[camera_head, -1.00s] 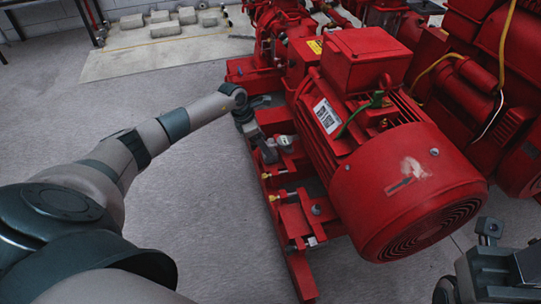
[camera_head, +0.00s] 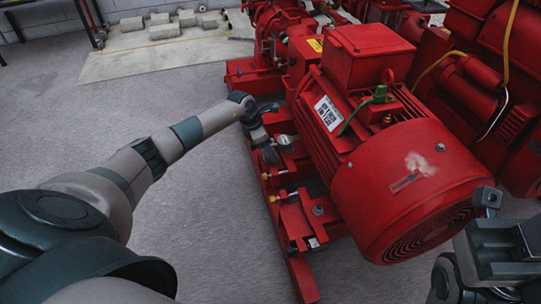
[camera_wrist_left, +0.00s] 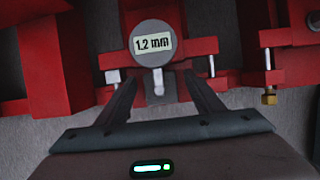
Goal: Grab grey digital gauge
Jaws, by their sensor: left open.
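The grey digital gauge (camera_wrist_left: 152,43) has a round face reading "1.2 mm" and a stem pointing down toward me in the left wrist view. It sits at the red pump frame. In the head view it is a small pale round shape (camera_head: 285,140) beside the big red motor. My left gripper (camera_wrist_left: 160,82) is open, with one finger on each side of the gauge's stem; I cannot tell whether they touch it. In the head view my left gripper (camera_head: 270,152) is right by the gauge, partly hidden. My right gripper (camera_head: 488,198) is at the lower right, away from the gauge.
The large red motor (camera_head: 400,190) stands just right of the gauge. Red frame blocks with brass bolts (camera_wrist_left: 269,95) flank the gauge closely. More red machinery (camera_head: 465,95) fills the upper right. Grey floor (camera_head: 210,230) on the left is open.

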